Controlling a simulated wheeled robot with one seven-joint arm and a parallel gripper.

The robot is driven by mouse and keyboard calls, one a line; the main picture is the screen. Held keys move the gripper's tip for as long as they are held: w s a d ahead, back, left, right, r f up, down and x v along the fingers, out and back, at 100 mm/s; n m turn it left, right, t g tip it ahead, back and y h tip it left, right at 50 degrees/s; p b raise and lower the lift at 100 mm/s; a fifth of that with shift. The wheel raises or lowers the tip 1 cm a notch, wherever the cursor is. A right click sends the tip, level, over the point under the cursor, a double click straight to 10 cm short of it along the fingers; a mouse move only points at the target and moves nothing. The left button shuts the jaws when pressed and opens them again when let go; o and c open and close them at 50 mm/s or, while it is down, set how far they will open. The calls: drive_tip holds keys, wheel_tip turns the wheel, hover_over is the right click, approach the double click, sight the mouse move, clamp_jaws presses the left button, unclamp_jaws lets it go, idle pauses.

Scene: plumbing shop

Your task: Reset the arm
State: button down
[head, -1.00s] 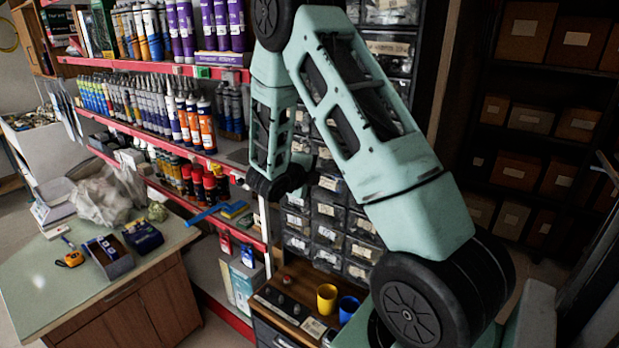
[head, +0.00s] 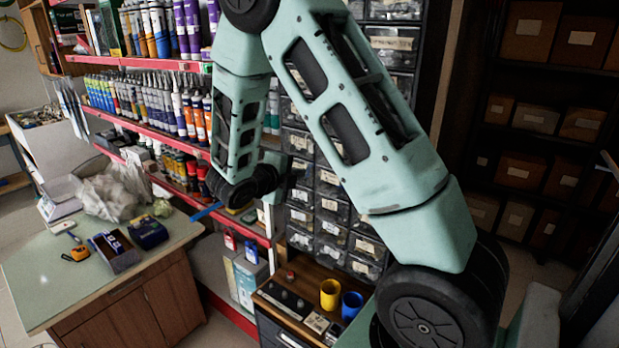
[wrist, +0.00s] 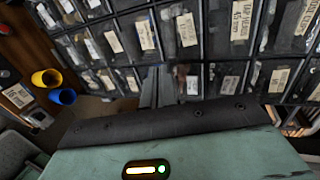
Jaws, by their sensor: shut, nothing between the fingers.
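My arm, pale green with black joints, folds across the middle of the head view. Its forearm (head: 240,115) hangs down in front of the shelf and ends at a dark wrist joint. I cannot make out the fingers in the head view. In the wrist view my gripper (wrist: 156,88) shows as two thin dark fingers, shut with nothing between them. They point toward the wall of small labelled drawers (wrist: 207,35). The gap to the drawers is hard to judge.
A red-edged shelf (head: 140,63) of tubes and bottles stands left. A counter (head: 40,270) holds boxes and a plastic bag. A yellow cup (head: 330,294) and a blue cup (head: 351,305) stand below the drawers. Shelves with cardboard boxes (head: 535,118) are at right.

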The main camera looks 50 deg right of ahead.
drive_tip(key=shift+v, duration=1.25)
